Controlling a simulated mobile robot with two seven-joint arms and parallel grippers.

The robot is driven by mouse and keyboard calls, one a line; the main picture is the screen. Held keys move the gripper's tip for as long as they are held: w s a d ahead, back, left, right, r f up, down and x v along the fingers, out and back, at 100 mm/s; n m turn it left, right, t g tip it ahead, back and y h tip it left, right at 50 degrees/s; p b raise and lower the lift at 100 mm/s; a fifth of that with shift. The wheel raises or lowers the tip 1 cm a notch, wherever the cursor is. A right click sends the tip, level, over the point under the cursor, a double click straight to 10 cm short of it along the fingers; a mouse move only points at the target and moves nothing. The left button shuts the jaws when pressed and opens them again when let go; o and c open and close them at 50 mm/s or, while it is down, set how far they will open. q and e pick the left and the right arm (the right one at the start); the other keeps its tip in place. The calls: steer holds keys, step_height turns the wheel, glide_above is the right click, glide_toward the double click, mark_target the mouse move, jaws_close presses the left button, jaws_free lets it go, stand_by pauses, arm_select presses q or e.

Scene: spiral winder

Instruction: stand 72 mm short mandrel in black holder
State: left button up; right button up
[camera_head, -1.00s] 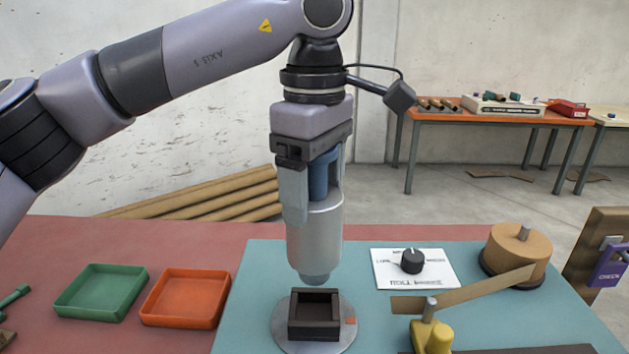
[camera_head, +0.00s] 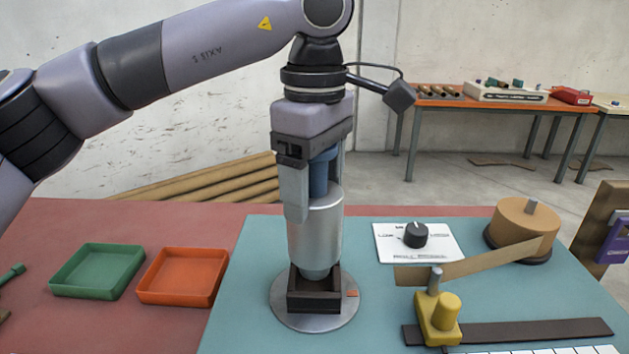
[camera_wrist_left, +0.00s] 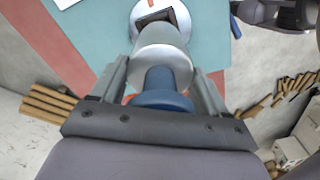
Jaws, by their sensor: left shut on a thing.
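The mandrel is a silver cylinder (camera_head: 317,225) with a blue neck (camera_head: 320,172). My left gripper (camera_head: 313,190) is shut on it and holds it upright. The black holder (camera_head: 315,303) is a square open box on a round metal plate (camera_head: 285,314). The mandrel's narrower lower end is at the holder's opening, inside or just above its rim; I cannot tell how deep it reaches. In the left wrist view the silver cylinder (camera_wrist_left: 162,62) and blue neck (camera_wrist_left: 160,85) sit between the fingers, with the holder partly hidden beyond. My right gripper is not in view.
A green tray (camera_head: 97,292) and an orange tray (camera_head: 180,297) lie to the left. A dial card (camera_head: 440,252), a brown roll (camera_head: 523,220) with its strip, and a yellow clamp (camera_head: 441,322) stand to the right on the teal mat (camera_head: 250,260).

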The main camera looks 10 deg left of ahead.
arm_select(q)
steer(key=shift+f+b, duration=0.4)
steer(key=shift+f, duration=0.1)
steer(key=shift+f+b, duration=0.75)
steer(key=shift+f, duration=0.5)
steer(key=o, duration=1.8)
steer(key=shift+o, duration=0.2)
steer(key=shift+r, duration=3.6)
steer(key=shift+d, duration=0.1)
